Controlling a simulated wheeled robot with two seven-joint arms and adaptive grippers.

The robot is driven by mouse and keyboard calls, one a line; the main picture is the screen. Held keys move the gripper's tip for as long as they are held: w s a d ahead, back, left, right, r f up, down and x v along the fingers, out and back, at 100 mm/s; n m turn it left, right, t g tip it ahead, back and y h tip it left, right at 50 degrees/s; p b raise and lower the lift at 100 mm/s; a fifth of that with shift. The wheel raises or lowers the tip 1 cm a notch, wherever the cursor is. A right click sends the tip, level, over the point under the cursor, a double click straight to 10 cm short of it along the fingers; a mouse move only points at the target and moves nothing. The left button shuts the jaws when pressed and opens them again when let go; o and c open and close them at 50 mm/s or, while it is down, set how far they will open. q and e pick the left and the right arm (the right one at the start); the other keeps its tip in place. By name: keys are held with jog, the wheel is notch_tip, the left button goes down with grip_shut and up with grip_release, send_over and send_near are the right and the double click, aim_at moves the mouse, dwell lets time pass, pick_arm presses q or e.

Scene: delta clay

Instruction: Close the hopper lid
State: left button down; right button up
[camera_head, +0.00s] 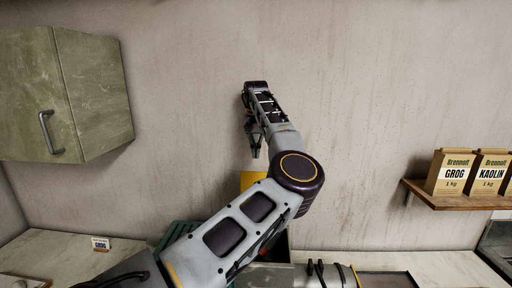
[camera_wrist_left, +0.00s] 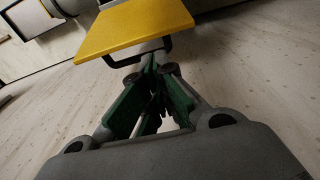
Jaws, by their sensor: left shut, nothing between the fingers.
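The yellow lid panel (camera_wrist_left: 135,27) shows in the left wrist view, with a dark bar handle (camera_wrist_left: 138,57) along its near edge. In the head view only a small part of the yellow lid (camera_head: 252,180) shows, just below my left gripper; my arm hides the rest. My left gripper (camera_head: 254,150) points down in front of the wall. In the left wrist view its fingertips (camera_wrist_left: 155,72) are together and empty, close to the handle. I cannot tell whether they touch it. The hopper's opening is hidden. My right gripper is not in view.
A green wall cabinet (camera_head: 70,95) hangs at the left. A wooden shelf (camera_head: 455,202) with paper bags (camera_head: 451,172) is at the right. A small GROG card (camera_head: 101,243) stands on the left counter. A green ribbed thing (camera_head: 176,234) is partly behind my arm.

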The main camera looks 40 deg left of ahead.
pick_arm(q)
jog(key=f, duration=0.2)
jog(key=f+p, duration=0.1)
jog(key=f, duration=0.4)
jog(key=shift+w+a, duration=0.25)
jog(key=shift+w, duration=0.05)
jog(key=shift+f, duration=0.1)
